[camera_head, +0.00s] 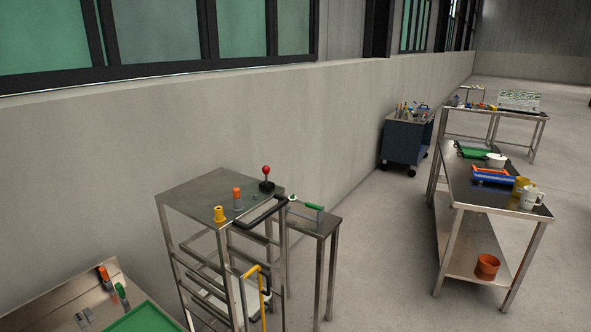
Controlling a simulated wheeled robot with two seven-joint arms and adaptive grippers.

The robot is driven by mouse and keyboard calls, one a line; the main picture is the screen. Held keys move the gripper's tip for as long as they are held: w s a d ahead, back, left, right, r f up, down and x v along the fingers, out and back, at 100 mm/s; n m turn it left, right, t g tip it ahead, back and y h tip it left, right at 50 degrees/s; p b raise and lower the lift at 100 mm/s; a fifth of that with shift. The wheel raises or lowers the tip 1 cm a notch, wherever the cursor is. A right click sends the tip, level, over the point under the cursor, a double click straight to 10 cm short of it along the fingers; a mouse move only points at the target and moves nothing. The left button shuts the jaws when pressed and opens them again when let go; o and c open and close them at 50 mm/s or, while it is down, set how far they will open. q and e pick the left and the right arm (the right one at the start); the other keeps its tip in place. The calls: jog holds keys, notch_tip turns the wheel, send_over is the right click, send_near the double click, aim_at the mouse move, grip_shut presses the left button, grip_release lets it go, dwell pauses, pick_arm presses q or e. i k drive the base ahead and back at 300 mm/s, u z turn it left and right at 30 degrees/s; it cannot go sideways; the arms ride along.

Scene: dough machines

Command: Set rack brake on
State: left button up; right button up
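A steel rack (182,196) with a flat top and open shelves stands in front of the wall, left of the picture's middle. On its top are a red-knobbed lever (266,174), an orange-capped post (237,199) and a yellow knob (219,214). A black bar handle (262,214) runs along its right side, and a green-gripped lever (308,205) shows beside it. A bent yellow handle (263,295) hangs on the front. I cannot tell which of these is the brake or how it is set. Neither of my grippers is in view.
A steel table (327,223) stands close behind the rack. A sloped metal panel (62,290) with small handles is at lower left. A long workbench (473,192) with trays and mugs is at right, a blue cart (405,142) behind. Floor between rack and workbench is clear.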

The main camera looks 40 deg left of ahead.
aim_at(266, 169)
jog(key=u, duration=0.25)
jog(key=i, duration=0.8)
jog(key=u, duration=1.2)
jog(key=i, duration=0.6)
jog(key=u, duration=0.65)
